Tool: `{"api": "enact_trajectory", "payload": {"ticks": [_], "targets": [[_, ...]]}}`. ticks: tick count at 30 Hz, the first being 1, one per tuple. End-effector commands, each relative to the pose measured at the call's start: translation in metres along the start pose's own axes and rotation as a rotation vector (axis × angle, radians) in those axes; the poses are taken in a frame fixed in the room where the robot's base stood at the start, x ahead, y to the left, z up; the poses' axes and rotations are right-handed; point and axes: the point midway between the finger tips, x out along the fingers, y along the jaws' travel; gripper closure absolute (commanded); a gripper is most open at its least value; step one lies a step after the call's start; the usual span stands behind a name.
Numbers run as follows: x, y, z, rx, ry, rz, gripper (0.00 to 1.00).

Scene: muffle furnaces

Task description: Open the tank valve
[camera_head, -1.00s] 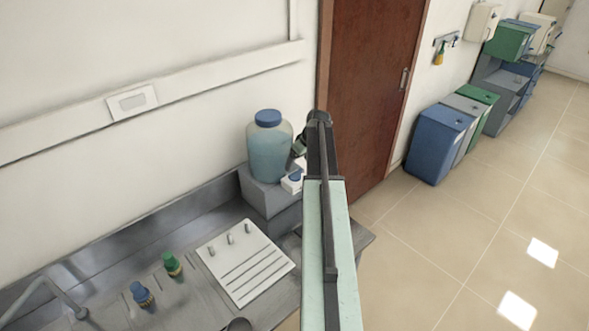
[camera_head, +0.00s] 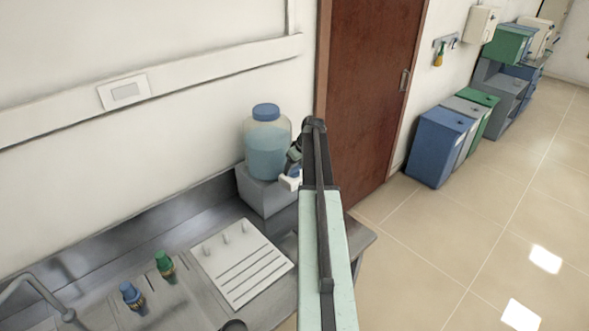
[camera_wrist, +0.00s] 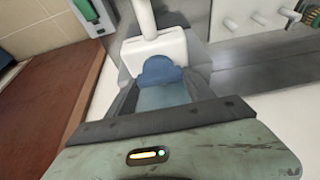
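The tank (camera_head: 267,147) is a clear round jar with a blue lid and bluish liquid, standing on a grey block at the back of the counter. Its white valve body (camera_wrist: 152,52) with a blue handle (camera_wrist: 160,72) shows in the wrist view. In the head view the white valve (camera_head: 289,183) is partly hidden by my gripper (camera_head: 294,160). In the wrist view my gripper (camera_wrist: 160,70) is open, with one finger on each side of the blue handle. Gaps show between the fingers and the handle.
The grey block (camera_head: 262,195) sits under the tank. A brown door (camera_head: 365,100) and bins (camera_head: 437,146) stand to the right.

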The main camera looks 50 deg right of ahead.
Motion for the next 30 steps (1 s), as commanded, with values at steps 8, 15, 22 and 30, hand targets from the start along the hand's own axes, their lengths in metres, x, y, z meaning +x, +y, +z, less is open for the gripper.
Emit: {"api": "enact_trajectory", "payload": {"ticks": [8, 15, 22, 30], "targets": [[-0.0002, -0.0011, 0.0009, 0.011, -0.001, 0.003, 0.79], [0.0, -0.0019, 0.0009, 0.09, -0.002, 0.036, 0.79], [-0.0001, -0.0026, 0.0008, 0.257, -0.001, 0.106, 0.79], [0.0003, -0.0033, -0.0003, 0.494, 0.0, 0.205, 0.79]]}}
